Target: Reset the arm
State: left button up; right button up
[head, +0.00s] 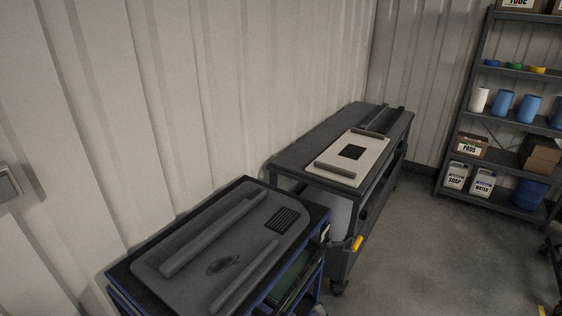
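Neither of my arms nor my grippers shows in the head view. A near cart with a blue frame (318,224) stands at the lower middle. A grey panel (190,257) lies on its top, with a longer bar (213,235) and a shorter bar (244,278) along it. The panel also has a dark striped patch (287,219) and a dark oval mark (223,263).
A dark workbench (310,148) stands behind the cart against the ribbed wall (230,90), bearing a white board (372,151) with a black square. A tool with a yellow handle (356,243) sticks out beside it. A stocked shelf rack (474,70) stands right. Grey floor (430,240) is clear between.

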jog(key=s+d+f+m+g+h+p, duration=0.1)
jog(key=s+d+f+m+g+h, duration=0.15)
jog(key=s+f+m, duration=0.4)
jog(key=s+d+f+m+g+h+p, duration=0.1)
jog(key=s+d+f+m+g+h, duration=0.15)
jog(key=f, duration=0.75)
jog(key=s+d+f+m+g+h+p, duration=0.1)
jog(key=s+d+f+m+g+h, duration=0.25)
jog(key=f, duration=0.55)
pick_arm(q)
jog(key=s+f+p, duration=0.1)
jog(key=s+f, duration=0.3)
jog(key=f, duration=0.8)
jog(key=shift+s+a, duration=0.3)
jog(key=shift+s, duration=0.05)
pick_arm(e)
jog(key=s+f+m+g, duration=0.3)
jog(key=s+f, duration=0.2)
jog(key=s, duration=0.8)
jog(key=s+a+f+m+g, duration=0.1)
jog(key=s+f+m+g, duration=0.3)
jog(key=s, duration=0.9)
notch_tip(320, 180, down, 2)
jog(key=shift+a+f, duration=0.25)
pick_arm(q)
jog(key=shift+f, duration=0.1)
pick_arm(e)
jog(key=shift+o, duration=0.3)
jog(key=shift+m+h, duration=0.25)
